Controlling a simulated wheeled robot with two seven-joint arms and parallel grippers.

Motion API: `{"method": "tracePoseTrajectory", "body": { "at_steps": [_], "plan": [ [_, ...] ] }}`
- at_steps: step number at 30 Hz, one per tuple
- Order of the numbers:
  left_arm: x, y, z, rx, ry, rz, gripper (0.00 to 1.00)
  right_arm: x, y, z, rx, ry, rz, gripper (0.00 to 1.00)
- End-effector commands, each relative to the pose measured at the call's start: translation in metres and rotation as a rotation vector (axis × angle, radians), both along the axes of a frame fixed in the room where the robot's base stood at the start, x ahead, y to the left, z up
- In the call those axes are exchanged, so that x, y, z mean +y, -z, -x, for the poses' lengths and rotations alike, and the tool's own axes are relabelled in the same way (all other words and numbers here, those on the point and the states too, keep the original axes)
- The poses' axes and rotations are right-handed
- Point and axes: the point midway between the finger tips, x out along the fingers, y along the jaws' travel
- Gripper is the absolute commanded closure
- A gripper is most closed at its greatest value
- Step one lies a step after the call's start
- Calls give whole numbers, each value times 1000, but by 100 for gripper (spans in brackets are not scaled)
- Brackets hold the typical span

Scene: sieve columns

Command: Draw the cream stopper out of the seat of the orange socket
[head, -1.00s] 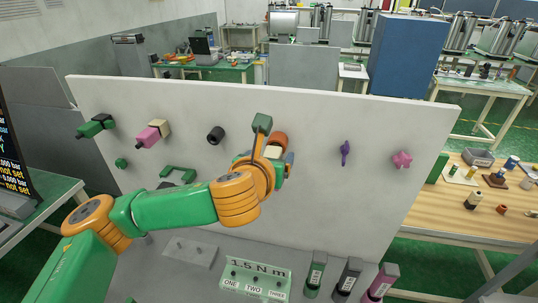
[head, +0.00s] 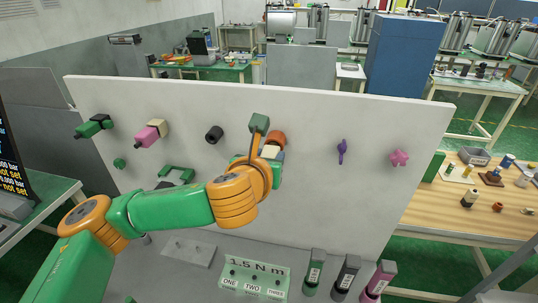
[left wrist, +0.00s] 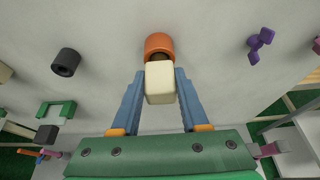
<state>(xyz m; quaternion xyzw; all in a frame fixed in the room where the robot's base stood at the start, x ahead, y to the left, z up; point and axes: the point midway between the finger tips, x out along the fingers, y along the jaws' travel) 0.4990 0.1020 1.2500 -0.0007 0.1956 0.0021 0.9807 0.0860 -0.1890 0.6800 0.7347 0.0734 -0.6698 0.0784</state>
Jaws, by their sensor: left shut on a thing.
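The orange socket (head: 278,138) sticks out of the upright white panel, and it also shows in the left wrist view (left wrist: 158,43). The cream stopper (left wrist: 160,84) is a pale block in front of the socket's mouth; a bit of it shows in the head view (head: 270,152). My left gripper (left wrist: 160,74) is shut on the stopper, with one blue finger on each side. A dark strip shows between the stopper and the socket's rim. I cannot tell whether the stopper's inner end is still in the seat. My right gripper is not in view.
On the panel (head: 330,200) are a black socket (head: 214,134), a pink piece with a cream base (head: 151,134), a green fitting (head: 93,126), a green bracket (head: 177,174), a purple knob (head: 342,151) and a pink star knob (head: 399,158). Tools stand below at right.

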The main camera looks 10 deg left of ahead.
Motion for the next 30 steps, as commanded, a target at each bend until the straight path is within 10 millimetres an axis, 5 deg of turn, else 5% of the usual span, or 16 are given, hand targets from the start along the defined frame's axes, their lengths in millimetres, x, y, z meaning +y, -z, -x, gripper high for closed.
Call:
{"method": "tracePoseTrajectory", "body": {
  "at_steps": [21,30],
  "plan": [
    [-1,0,51,0,1,-1,100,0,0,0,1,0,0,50],
    [0,0,57,0,0,0,100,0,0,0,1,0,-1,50]
  ]
}}
